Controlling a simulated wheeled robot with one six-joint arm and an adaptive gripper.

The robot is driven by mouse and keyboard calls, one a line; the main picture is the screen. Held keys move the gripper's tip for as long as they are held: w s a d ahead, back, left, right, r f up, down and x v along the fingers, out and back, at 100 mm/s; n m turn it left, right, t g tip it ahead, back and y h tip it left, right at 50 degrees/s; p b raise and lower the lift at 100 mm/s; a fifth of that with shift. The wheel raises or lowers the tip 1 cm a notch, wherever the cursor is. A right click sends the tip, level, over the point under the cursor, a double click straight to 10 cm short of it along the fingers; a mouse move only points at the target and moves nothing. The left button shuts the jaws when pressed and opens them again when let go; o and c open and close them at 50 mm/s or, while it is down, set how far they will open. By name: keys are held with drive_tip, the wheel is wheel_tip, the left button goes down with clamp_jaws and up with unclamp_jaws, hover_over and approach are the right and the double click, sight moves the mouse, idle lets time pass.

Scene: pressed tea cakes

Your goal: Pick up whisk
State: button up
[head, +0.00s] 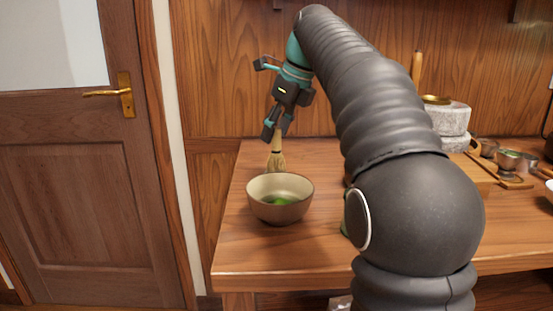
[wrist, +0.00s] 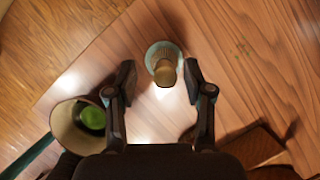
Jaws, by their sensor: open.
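The whisk (head: 277,159) has a straw-coloured flared head and stands upright on the table behind the bowl. In the wrist view, the whisk (wrist: 165,74) is seen from above as a tan shaft over a pale grey-green round shape. My gripper (head: 276,130) points down over the whisk's upper end. In the wrist view, my gripper (wrist: 160,76) is open, with one finger on each side of the whisk and gaps visible on both sides. The fingers hide part of the whisk's top in the head view.
A beige bowl (head: 265,205) with green content stands just in front of the whisk; the bowl (wrist: 62,122) is left of my gripper in the wrist view. A stone mill (head: 449,119) and small metal cups (head: 509,159) stand at right. The wooden table (head: 245,250) is clear at front left.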

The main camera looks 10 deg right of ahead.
sight(273, 144)
drive_tip(key=x, duration=0.4)
drive_tip(key=shift+d+f, duration=0.2)
drive_tip(key=shift+d, duration=0.1)
drive_tip(key=c, duration=0.9)
